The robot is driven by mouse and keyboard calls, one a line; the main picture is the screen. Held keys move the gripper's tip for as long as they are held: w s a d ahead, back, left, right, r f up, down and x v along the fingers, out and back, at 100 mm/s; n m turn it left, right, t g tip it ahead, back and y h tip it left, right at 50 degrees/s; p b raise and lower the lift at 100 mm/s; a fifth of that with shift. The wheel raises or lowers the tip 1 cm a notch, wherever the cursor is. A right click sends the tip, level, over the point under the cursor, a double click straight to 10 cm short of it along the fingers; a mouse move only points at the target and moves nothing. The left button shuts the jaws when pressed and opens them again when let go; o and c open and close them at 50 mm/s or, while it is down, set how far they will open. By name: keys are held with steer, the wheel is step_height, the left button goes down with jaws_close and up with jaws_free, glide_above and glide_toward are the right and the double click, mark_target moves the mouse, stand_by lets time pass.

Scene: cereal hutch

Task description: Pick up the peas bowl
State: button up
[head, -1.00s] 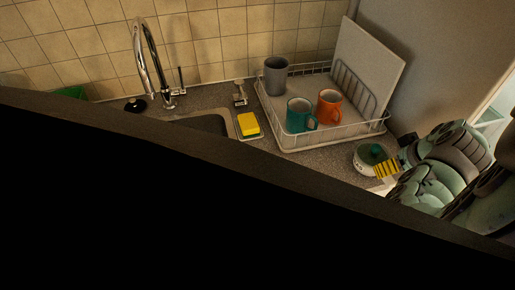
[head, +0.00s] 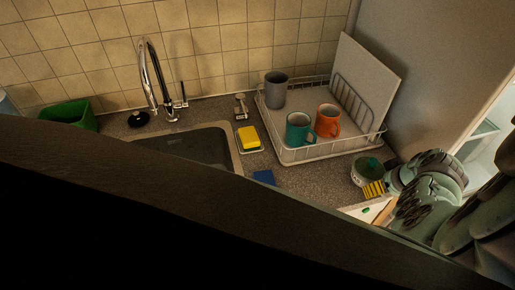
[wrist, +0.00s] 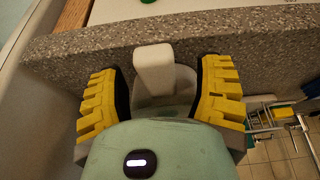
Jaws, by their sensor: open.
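The peas bowl (head: 361,177) is a small pale bowl with green inside. It stands on the speckled counter in the head view, right of the dish rack and near the counter's front edge. My gripper (head: 374,188) is at its lower right, its yellow fingers overlapping the bowl's edge in the picture; I cannot tell whether they touch it. In the wrist view my gripper (wrist: 160,85) has its two yellow fingers wide apart, facing the counter edge. A pale block shows between them, but I cannot tell what it is. The bowl is not clearly visible there.
A wire dish rack (head: 284,155) holds a grey mug (head: 276,92), a teal mug (head: 298,131) and an orange mug (head: 327,121). A yellow sponge (head: 249,139) lies by the sink (head: 185,148). A dark ledge (head: 150,180) blocks the lower left of the head view.

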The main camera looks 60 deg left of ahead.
steer(key=shift+f, duration=0.3)
steer(key=shift+a, duration=0.1)
jaws_close()
stand_by(0.5)
